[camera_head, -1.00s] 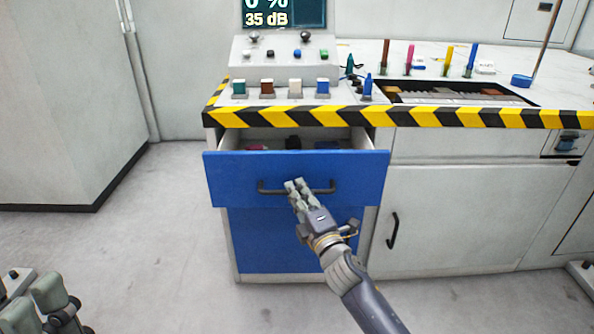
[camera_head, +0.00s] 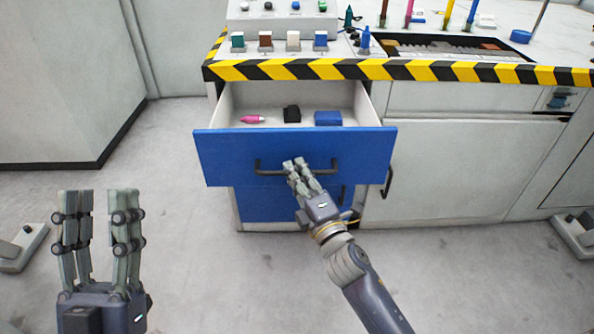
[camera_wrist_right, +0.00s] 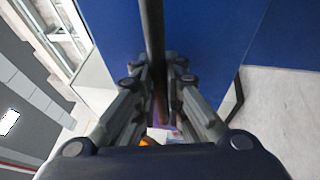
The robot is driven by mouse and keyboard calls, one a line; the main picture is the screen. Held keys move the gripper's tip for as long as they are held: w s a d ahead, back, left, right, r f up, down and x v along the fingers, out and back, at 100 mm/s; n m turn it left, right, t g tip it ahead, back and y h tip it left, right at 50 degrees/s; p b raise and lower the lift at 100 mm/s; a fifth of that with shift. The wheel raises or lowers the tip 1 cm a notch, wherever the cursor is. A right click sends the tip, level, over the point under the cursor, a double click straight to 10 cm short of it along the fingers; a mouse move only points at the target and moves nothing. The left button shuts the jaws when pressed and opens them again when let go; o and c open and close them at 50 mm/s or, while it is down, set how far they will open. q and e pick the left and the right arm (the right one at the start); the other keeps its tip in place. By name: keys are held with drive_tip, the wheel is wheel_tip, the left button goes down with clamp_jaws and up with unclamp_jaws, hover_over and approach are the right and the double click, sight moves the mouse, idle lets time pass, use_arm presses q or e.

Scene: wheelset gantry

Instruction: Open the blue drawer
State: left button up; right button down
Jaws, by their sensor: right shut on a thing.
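The blue drawer (camera_head: 220,155) is pulled well out from under the striped counter edge. Its inside shows a pink pointed object (camera_head: 252,119), a black block (camera_head: 291,114) and a blue box (camera_head: 328,118). My right gripper (camera_head: 295,164) is shut on the dark drawer handle (camera_head: 265,168) near its middle. In the right wrist view the handle bar (camera_wrist_right: 155,50) runs between the fingers (camera_wrist_right: 157,85). My left gripper (camera_head: 98,205) is at the lower left, empty, with its fingers pointing up and spread apart, away from the drawer.
A yellow and black striped edge (camera_head: 420,70) borders the counter above the drawer. A control panel with coloured switches (camera_head: 265,40) stands on it. A white cabinet door (camera_head: 470,165) is to the right. The floor (camera_head: 150,170) left of the drawer is clear.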

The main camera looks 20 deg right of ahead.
drive_tip(key=c, duration=1.9)
unclamp_jaws()
drive_tip(key=v, duration=1.2)
drive_tip(key=shift+f, duration=0.1)
